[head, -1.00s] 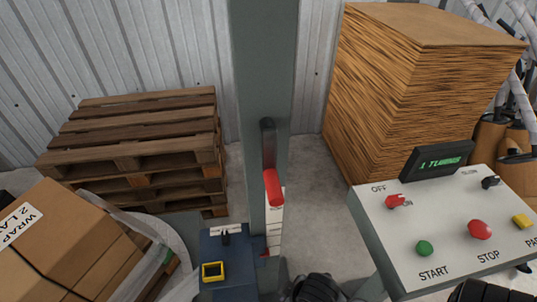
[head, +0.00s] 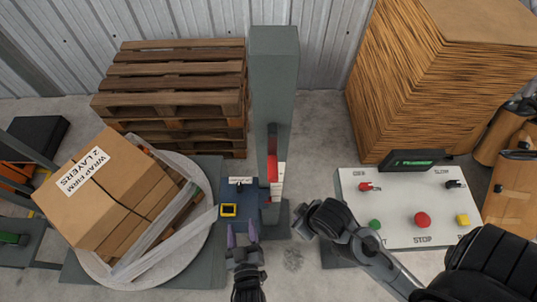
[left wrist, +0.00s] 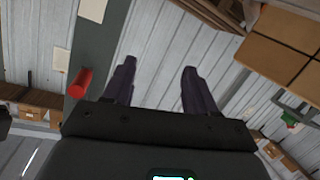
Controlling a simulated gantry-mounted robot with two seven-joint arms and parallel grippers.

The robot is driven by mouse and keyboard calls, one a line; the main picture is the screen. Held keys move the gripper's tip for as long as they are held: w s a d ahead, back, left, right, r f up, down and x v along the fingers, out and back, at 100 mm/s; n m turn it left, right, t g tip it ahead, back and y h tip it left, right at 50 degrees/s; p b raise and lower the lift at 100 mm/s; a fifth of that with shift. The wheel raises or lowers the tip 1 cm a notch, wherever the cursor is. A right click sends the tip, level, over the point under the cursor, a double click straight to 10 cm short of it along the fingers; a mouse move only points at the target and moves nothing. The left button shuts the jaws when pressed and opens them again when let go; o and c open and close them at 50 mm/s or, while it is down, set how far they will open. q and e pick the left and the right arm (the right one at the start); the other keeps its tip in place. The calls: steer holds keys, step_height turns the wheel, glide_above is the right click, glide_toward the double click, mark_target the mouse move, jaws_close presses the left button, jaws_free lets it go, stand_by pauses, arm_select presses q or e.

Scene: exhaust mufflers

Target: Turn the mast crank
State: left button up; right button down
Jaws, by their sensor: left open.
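The grey-green mast (head: 275,80) stands upright in the middle of the head view. Its crank has a dark arm (head: 271,138) and a red handle (head: 272,168) at the lower end. My left gripper (head: 242,234) is open and empty, below and slightly left of the handle, apart from it. In the left wrist view, the spread purple fingers (left wrist: 158,75) have nothing between them. The red handle (left wrist: 80,83) shows to their left, beside the mast (left wrist: 98,45). My right arm reaches in from the right, but its fingers cannot be made out.
A wrapped carton load (head: 110,190) stands on a round turntable at left. Stacked pallets (head: 170,85) and a tall sheet stack (head: 440,80) are behind. A control panel (head: 400,205) is at right.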

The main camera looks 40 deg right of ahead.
mark_target(273, 175)
arm_select(q)
steer(key=s+d+r+m+h+p, duration=0.2)
steer(key=s+d+r+h+p, duration=0.15)
steer(key=d+r+p, duration=0.65)
arm_select(e)
step_height(273, 175, up, 10)
steer(key=b, duration=0.2)
arm_select(q)
steer(key=b+x, duration=0.2)
steer(key=x, duration=0.1)
steer(key=b+x, duration=0.2)
steer(key=r+b+x, duration=0.1)
steer(key=b+x, duration=0.1)
steer(key=x, duration=0.1)
steer(key=shift+w+a+r, duration=0.1)
steer(key=shift+w+a, duration=0.15)
steer(key=shift+w, duration=0.3)
steer(key=shift+w+d+r, duration=0.15)
steer(key=shift+w+d, duration=0.2)
steer(key=shift+w, duration=0.1)
arm_select(e)
step_height(273, 175, down, 6)
arm_select(q)
jaws_close()
arm_select(e)
steer(key=shift+a, duration=0.15)
